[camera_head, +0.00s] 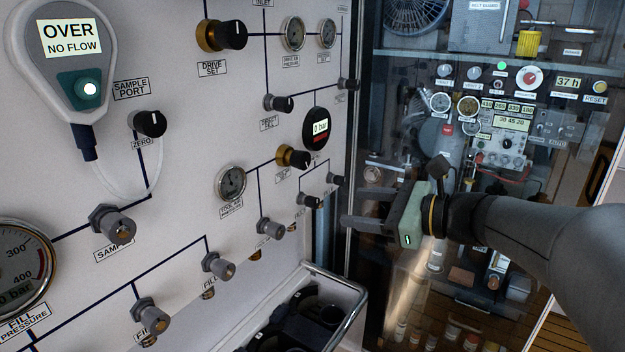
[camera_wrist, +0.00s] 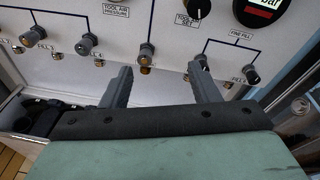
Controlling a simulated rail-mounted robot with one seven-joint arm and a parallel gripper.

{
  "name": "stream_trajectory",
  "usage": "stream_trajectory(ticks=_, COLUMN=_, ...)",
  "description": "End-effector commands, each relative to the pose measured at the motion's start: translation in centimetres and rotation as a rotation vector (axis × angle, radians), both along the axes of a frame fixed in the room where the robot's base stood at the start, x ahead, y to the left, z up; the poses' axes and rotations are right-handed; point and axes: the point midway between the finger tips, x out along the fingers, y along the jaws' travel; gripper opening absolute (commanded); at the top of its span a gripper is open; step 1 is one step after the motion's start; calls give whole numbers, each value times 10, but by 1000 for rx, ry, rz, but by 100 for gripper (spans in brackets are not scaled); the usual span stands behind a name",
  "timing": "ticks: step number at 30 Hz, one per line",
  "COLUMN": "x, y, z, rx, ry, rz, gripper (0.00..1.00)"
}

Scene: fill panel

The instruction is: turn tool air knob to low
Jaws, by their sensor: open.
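The tool air knob (camera_head: 293,157) is black with a brass collar and sits on the white panel, left of a round digital gauge reading 0 bar (camera_head: 317,128). It also shows at the top of the wrist view (camera_wrist: 199,8), with a white mark on its face; its small label there is only partly legible. My gripper (camera_head: 352,206) is open and empty, right of and below the knob, apart from it. In the wrist view my gripper's (camera_wrist: 160,70) two fingers point at the panel below the knob. The tool air pressure gauge (camera_head: 231,183) is left of the knob.
Several grey valve knobs line the panel, including one lower left of the tool air knob (camera_head: 270,228) and a fill knob (camera_head: 217,265). A railed bin (camera_head: 345,318) stands below. Glass with equipment behind it is at the right.

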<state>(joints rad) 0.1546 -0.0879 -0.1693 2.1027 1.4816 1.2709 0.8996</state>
Motion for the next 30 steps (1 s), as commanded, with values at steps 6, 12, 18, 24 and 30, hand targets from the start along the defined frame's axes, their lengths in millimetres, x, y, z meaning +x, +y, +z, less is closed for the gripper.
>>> stream_trajectory(ticks=6, x=28, y=-24, z=33, rx=236, ry=14, rz=-97, gripper=55)
stream_trajectory(ticks=12, x=42, y=-6, z=35, rx=246, ry=17, rz=-97, gripper=55)
stream_trajectory(ticks=18, x=67, y=28, z=35, rx=243, ry=17, rz=-97, gripper=55)
stream_trajectory(ticks=24, x=94, y=64, z=35, rx=242, ry=16, rz=-95, gripper=55)
stream_trajectory(ticks=30, x=117, y=94, z=35, rx=242, ry=16, rz=-98, gripper=55)
